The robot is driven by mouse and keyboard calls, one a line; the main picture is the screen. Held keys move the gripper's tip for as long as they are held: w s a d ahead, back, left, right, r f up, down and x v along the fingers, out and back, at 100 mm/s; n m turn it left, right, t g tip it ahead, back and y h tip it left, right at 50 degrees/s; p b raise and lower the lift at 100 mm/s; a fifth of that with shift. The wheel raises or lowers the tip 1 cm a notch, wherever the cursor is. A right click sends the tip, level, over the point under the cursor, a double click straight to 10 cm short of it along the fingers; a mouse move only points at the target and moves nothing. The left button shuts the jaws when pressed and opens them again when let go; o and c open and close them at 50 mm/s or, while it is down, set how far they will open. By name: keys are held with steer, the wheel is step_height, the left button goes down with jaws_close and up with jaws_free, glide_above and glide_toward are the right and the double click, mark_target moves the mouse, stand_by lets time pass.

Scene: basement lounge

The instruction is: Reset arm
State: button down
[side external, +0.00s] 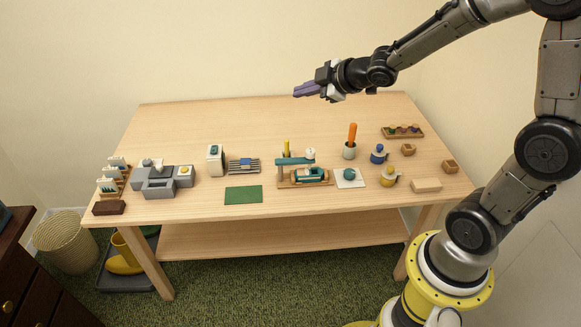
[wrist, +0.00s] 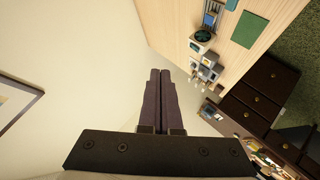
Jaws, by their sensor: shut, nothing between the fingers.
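My gripper (side external: 307,90) has dark purple fingers and hangs in the air above the back of the wooden table (side external: 240,125) in the side view. It points left and is well clear of the objects on the table. In the wrist view my gripper (wrist: 160,75) has its two fingers side by side, shut with nothing between them. Beyond the fingertips, the wrist view shows bare wall and, at right, part of the tabletop (wrist: 180,25).
A green mat (side external: 243,195), a grey block assembly (side external: 160,190), a teal device (side external: 305,175), a cup with an orange stick (side external: 349,150) and a wooden tray (side external: 403,136) stand on the table. The table's back is clear. A dark cabinet (wrist: 262,88) stands beyond the table.

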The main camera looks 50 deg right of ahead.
steer(key=s+a+r+m, duration=0.2)
steer(key=s+a+r, duration=0.1)
steer(key=s+r, duration=0.4)
steer(key=s+a+f+m+g, duration=0.2)
steer(key=s+m+g, duration=0.1)
steer(key=s, duration=0.7)
steer(key=s+a+f+m+g, duration=0.2)
steer(key=s+a+m+g, duration=0.1)
steer(key=s, duration=0.7)
steer(key=shift+s+f+m+y, duration=0.3)
steer(key=shift+s+f+m, duration=0.1)
steer(key=shift+m, duration=0.2)
steer(key=c, duration=1.6)
jaws_free()
